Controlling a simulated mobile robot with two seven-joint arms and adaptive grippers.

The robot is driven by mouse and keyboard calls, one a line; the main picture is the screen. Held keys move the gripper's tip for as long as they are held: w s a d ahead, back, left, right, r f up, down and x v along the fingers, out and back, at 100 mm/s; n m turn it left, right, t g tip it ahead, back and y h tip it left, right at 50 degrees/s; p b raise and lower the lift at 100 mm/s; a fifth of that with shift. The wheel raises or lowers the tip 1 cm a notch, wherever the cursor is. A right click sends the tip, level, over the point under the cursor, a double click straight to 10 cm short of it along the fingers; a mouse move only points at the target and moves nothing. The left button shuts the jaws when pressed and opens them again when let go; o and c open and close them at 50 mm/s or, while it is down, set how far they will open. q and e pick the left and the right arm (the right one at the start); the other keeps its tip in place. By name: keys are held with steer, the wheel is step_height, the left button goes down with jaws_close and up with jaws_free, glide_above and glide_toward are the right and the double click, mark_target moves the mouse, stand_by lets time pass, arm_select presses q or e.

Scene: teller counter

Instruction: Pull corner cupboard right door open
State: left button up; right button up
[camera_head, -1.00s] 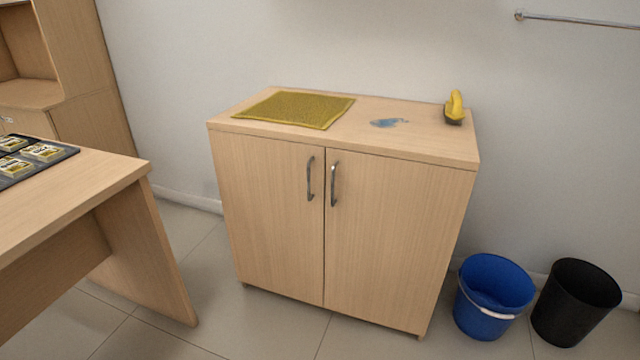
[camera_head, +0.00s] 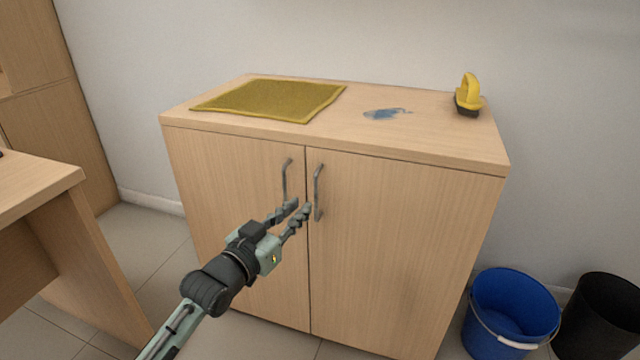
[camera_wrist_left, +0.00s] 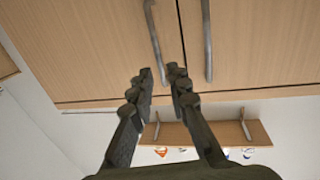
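The corner cupboard's right door (camera_head: 400,240) is closed, flush with the left door (camera_head: 235,180). Its grey bar handle (camera_head: 318,190) stands just right of the seam. My left gripper (camera_head: 299,207) is in front of the doors, its fingertips near the lower end of that handle. In the left wrist view, which looks upside down, the fingers (camera_wrist_left: 161,72) are apart, with the handle (camera_wrist_left: 153,35) passing just beyond their tips. I cannot tell whether they touch it. My right gripper is not in view.
The cupboard top bears a yellow-green mat (camera_head: 270,100), a blue spill (camera_head: 385,113) and a yellow brush (camera_head: 468,95). A blue bucket (camera_head: 510,315) and black bin (camera_head: 600,320) stand on the right. A desk (camera_head: 40,190) is on the left, with bare floor between it and the cupboard.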

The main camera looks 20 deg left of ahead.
mark_target(315, 189)
arm_select(q)
steer(key=x, duration=0.3)
steer(key=r+x, duration=0.1)
steer(key=x, duration=0.2)
steer(key=shift+w+d+r, duration=0.1)
steer(key=shift+w+r, duration=0.1)
steer(key=shift+w+d, duration=0.15)
steer(key=shift+w, duration=0.5)
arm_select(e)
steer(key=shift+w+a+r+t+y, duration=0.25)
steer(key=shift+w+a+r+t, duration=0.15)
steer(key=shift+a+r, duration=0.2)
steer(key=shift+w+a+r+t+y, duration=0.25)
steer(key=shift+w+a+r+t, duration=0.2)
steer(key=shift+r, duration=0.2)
arm_select(q)
jaws_close()
